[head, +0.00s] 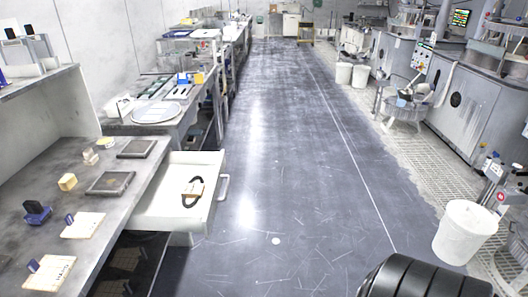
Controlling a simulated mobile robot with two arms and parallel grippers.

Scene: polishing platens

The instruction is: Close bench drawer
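The bench drawer (158,222) is a white drawer pulled out from under the grey bench (75,165) at the left, standing open over the aisle. Its handle (223,188) is a pale bar on the right-hand front face. Inside the drawer lie a dark looped item (188,203) and a small tan block or tag beside it. Neither of my grippers can be made out. A dark, rounded, ribbed part at the bottom right looks like a piece of my own body.
Stamps and cards (84,224) and dark flat plates (110,184) lie on the bench top. A white bin (464,232) stands on the right, near machines on a grating. The grey aisle floor (290,180) between is clear.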

